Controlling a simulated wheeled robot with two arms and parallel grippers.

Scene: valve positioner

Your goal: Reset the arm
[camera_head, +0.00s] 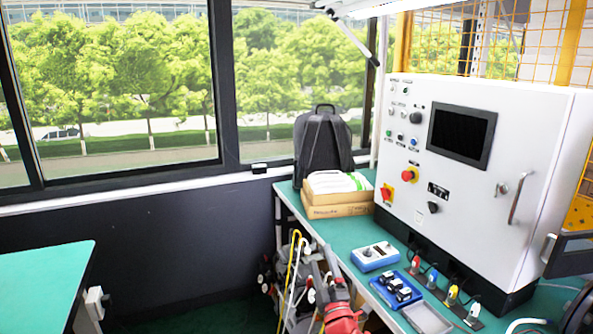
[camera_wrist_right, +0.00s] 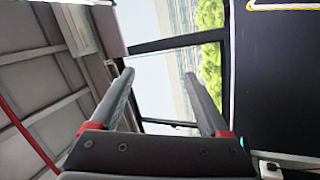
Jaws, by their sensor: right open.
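I cannot make out my left gripper in the head view.
The green workbench (camera_head: 291,202) carries a white control cabinet (camera_head: 540,130), a backpack (camera_head: 322,145), a cardboard box (camera_head: 335,210), a blue-and-white device (camera_head: 375,256) and a blue tray (camera_head: 416,293). Another green table (camera_head: 40,285) stands at left. Dark floor lies between.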

